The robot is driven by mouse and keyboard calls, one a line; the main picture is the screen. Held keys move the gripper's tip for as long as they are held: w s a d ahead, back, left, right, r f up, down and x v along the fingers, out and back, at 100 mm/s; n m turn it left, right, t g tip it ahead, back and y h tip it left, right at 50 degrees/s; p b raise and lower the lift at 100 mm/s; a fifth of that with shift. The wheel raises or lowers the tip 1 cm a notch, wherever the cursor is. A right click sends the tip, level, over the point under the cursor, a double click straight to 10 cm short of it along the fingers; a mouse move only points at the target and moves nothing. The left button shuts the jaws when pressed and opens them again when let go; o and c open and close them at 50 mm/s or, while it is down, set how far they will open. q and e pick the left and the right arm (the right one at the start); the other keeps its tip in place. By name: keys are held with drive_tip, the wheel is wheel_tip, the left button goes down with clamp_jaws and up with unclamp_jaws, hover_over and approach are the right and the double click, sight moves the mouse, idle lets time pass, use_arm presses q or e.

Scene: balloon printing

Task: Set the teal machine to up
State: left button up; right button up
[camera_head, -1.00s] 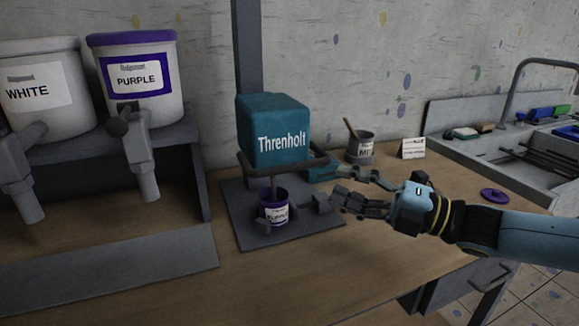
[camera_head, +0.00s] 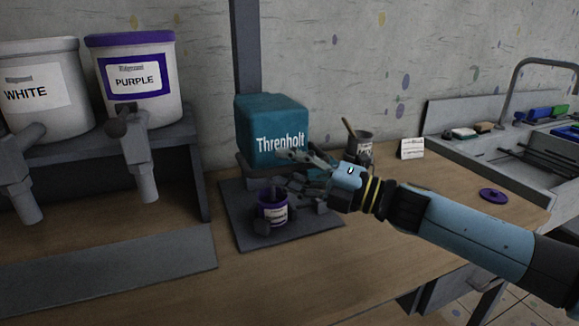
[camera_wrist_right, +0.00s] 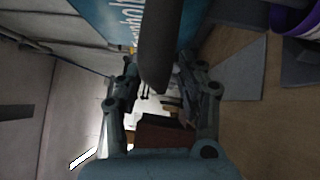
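The teal machine (camera_head: 268,125), labelled "Threnholt", stands on a dark base plate (camera_head: 240,235) against a grey post. Its dark handle bar (camera_head: 246,166) shows at the lower left of the block; the front of the bar is hidden behind my right gripper. A small purple pot (camera_head: 272,213) stands under the machine. My right gripper (camera_head: 290,172) is at the lower front right of the block. In the wrist view its fingers (camera_wrist_right: 160,90) are spread, with the dark bar (camera_wrist_right: 161,45) between them. Contact cannot be told. My left gripper is not in view.
White (camera_head: 40,90) and purple (camera_head: 135,80) paint buckets sit on a shelf at left. A pot with a brush (camera_head: 360,148), a small card (camera_head: 411,148) and a purple lid (camera_head: 493,195) are on the table near the sink (camera_head: 530,155). The front table is clear.

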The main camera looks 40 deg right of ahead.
sight(289, 109)
clamp_jaws()
idle(0.3)
wheel_tip(289, 109, up, 11)
drive_tip(key=p, duration=0.8)
drive_tip(key=shift+f, duration=0.2)
drive_tip(key=shift+w+r, duration=0.1)
drive_tip(key=shift+r, duration=0.2)
drive_tip(key=shift+a, duration=0.1)
